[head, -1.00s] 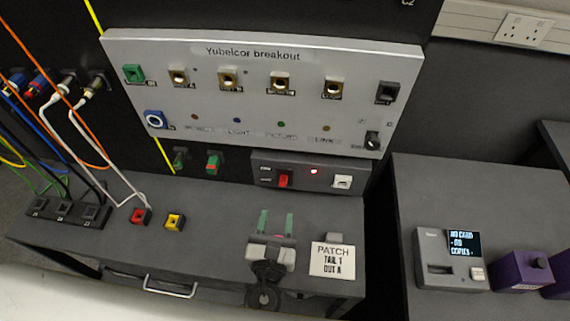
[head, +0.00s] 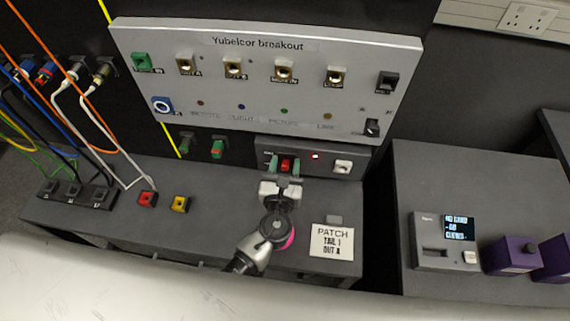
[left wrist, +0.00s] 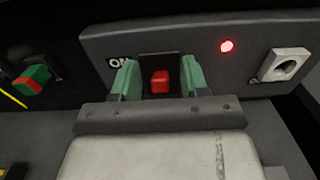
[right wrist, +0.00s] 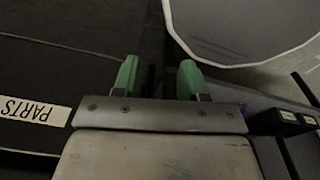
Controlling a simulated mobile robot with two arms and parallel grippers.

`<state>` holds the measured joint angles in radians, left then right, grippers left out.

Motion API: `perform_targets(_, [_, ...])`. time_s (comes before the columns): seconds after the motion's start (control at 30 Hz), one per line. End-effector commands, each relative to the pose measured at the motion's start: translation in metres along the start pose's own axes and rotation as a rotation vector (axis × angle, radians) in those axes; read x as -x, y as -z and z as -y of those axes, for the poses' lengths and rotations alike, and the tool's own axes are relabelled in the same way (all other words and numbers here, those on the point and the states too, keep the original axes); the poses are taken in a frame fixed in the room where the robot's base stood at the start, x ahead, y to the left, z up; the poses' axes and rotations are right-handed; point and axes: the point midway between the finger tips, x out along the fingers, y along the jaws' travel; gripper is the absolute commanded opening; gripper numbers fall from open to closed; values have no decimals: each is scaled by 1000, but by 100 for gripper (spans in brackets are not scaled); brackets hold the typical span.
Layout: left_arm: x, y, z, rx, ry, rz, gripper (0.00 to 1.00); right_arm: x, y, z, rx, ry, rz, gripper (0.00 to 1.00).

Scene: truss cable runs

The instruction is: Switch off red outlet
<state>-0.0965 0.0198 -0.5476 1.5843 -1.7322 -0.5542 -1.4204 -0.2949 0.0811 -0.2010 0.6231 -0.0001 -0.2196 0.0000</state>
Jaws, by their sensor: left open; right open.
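The red rocker switch (head: 287,165) sits on the grey outlet box (head: 352,150) below the breakout panel. It also shows in the left wrist view (left wrist: 160,82), with an "ON" label to its left and a lit red lamp (left wrist: 226,46) to its right. My left gripper (head: 285,167) is open, its green fingers on either side of the red switch. I cannot tell whether they touch the box. A white round socket (left wrist: 286,65) is at the right of the box. My right gripper (right wrist: 158,78) is open and empty, away from the outlet; it is not in the head view.
The "Yubelcor breakout" panel (head: 260,75) is above the outlet. Red (head: 147,199) and yellow (head: 180,204) blocks, a black strip with cables (head: 75,194) and a PATCH card (head: 332,241) lie on the bench. A card device (head: 445,242) stands on the right table.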

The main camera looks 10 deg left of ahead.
Motion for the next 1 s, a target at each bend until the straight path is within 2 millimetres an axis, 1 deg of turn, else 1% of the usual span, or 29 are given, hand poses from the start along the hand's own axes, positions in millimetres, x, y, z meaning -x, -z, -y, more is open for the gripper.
perform_targets(0.03, [0, 0, 0, 0, 0, 0, 45, 0, -1, 1, 0, 1, 2, 43])
perform_targets(0.3, [0, 0, 0, 0, 0, 0, 3, 0, -5, 4, -1, 5, 7, 43])
perform_targets(0.33, [0, 0, 0, 0, 0, 0, 0, 0, -5, 4, -1, 5, 8, 43])
perform_targets(0.47, [0, 1, 0, 0, 0, 4, 0, -3, -6, 4, -1, 4, 8, 43])
perform_targets(0.57, [0, 6, 0, -1, 0, 24, 0, -14, -7, 4, -2, 4, 9, 43])
perform_targets(0.7, [1, 12, 0, -2, 0, 81, 0, -40, -10, 4, -2, 4, 9, 43])
perform_targets(1.0, [3, 16, 0, -1, -1, 212, 0, -91, -15, 5, -2, 4, 9, 43])
